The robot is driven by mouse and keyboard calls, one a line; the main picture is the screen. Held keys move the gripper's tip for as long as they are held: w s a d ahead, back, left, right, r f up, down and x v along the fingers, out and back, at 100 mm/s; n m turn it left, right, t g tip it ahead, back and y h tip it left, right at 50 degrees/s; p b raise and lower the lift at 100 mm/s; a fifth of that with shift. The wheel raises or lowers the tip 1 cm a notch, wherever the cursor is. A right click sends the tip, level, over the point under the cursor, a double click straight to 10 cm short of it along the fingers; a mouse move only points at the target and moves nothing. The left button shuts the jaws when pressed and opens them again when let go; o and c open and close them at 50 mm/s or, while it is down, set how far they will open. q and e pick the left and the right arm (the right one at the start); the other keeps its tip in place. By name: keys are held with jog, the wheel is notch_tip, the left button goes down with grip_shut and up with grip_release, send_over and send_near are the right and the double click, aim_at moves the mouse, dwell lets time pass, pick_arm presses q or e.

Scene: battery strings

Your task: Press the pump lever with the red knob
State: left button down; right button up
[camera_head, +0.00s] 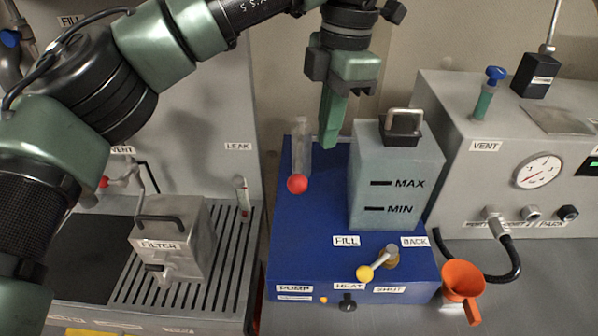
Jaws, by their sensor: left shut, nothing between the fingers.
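The red knob (297,184) sits on the blue box (310,225), at the foot of a clear upright cylinder (301,140). The lever under the knob is mostly hidden from this angle. The label PUMP is on the lower left front of the blue box. My left gripper (329,140) comes down from above with its green fingers shut and empty. In the picture its tips are above and to the right of the red knob, apart from it, beside the clear cylinder. My right gripper does not show.
A grey tank (392,180) marked MAX and MIN stands on the blue box, right of my fingers. A yellow-knobbed lever (366,272) is in front. An orange funnel (462,280) stands right, a filter box (170,240) left. A grey gauge unit (480,180) stands behind right.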

pick_arm(q)
jog(key=shift+r, duration=0.5)
